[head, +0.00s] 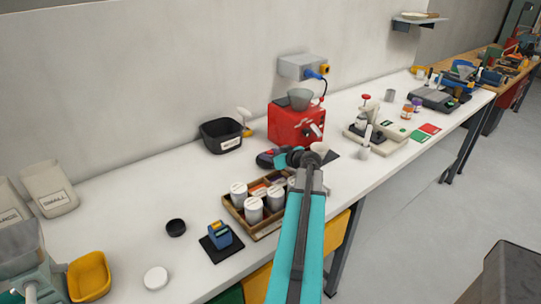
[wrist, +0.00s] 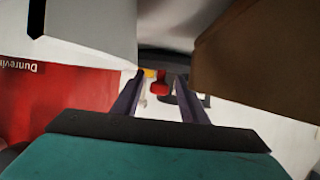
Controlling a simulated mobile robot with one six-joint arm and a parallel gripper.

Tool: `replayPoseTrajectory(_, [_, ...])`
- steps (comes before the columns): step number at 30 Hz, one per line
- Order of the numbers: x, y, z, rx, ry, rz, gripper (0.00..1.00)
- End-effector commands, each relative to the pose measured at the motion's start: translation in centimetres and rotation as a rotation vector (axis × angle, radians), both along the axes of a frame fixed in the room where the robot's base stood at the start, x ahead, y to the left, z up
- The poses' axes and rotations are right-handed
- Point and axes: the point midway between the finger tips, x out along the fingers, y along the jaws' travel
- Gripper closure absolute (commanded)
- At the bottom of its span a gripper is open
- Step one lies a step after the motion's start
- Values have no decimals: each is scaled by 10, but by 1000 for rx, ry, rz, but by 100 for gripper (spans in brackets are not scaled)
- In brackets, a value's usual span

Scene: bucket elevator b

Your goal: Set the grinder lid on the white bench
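The red grinder (head: 292,124) stands at the back of the white bench (head: 208,190), with a grey funnel-shaped hopper (head: 300,99) on top. I cannot clearly make out a separate lid on the hopper. My gripper's end is small and partly hidden by my own wrist in the head view, just in front of the grinder. In the wrist view my gripper (wrist: 158,97) has its two dark fingers apart, with nothing clearly held between them. A red face with printed lettering (wrist: 50,100) fills the left of that view, close to the fingers.
An open wooden tray (head: 238,214) of white canisters lies left of my arm. A black bin (head: 221,135) stands left of the grinder. A press with a red knob (head: 366,97) stands to its right. Bare bench lies around the black dish (head: 176,227).

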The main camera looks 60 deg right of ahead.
Motion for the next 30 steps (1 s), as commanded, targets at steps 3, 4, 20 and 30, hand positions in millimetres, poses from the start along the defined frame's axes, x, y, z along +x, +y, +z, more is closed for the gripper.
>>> replayPoseTrajectory(3, [0, 0, 0, 0, 0, 0, 61])
replayPoseTrajectory(4, [0, 0, 0, 0, 0, 0, 61])
replayPoseTrajectory(20, [-26, 10, 12, -1, -1, -2, 61])
replayPoseTrajectory(30, [-71, 25, 32, -1, -1, -2, 61])
